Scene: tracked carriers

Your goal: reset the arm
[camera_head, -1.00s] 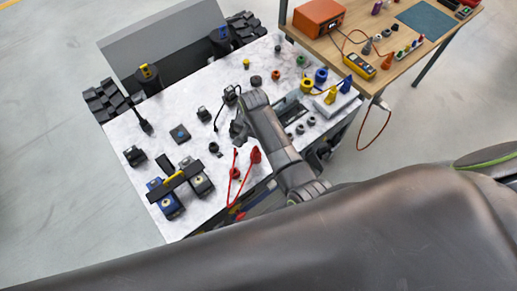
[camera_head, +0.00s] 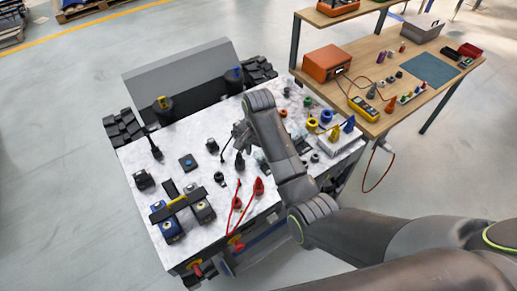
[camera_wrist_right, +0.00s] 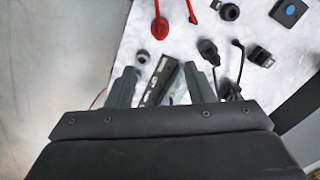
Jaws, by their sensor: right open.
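My right arm reaches over the marble-topped tracked carrier (camera_head: 140,157). Its gripper (camera_head: 240,137) is above the middle of that top, partly hidden by my own arm. In the right wrist view the gripper (camera_wrist_right: 161,80) has its two fingers apart with nothing held between them. A dark lettered plate (camera_wrist_right: 157,80) and a clear piece show beyond the gap. My left gripper is not in view.
On the carrier top are red-leaded plugs (camera_head: 258,187), a blue-and-black clamp unit (camera_head: 170,230), a small blue-buttoned box (camera_head: 188,162) and yellow and blue connectors (camera_head: 326,116). A wooden bench (camera_head: 395,70) with an orange case (camera_head: 326,63) stands at right. Open floor lies left.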

